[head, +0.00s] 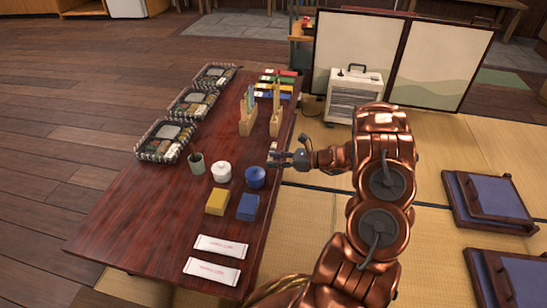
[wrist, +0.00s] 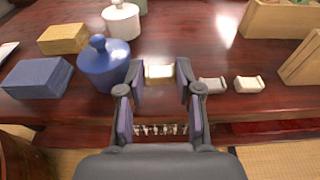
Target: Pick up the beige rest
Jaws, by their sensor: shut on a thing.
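The beige rest (wrist: 159,73) is a small cream block between the fingertips of my gripper (wrist: 160,78) in the wrist view. My gripper is shut on it, at the near edge of the dark red table. In the head view my gripper (head: 286,158) reaches over the table's right edge from the right, and the rest is too small to make out there. Two similar small rests, a greyish one (wrist: 211,85) and a pale cream one (wrist: 249,84), lie to the right of the gripper in the wrist view.
A blue lidded pot (wrist: 103,63) stands just left of the gripper, with a white pot (wrist: 121,20), a blue box (wrist: 38,78) and a yellow box (wrist: 63,39) beyond. Wooden holders (head: 247,122) stand farther back. The table's (head: 130,215) front left is clear.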

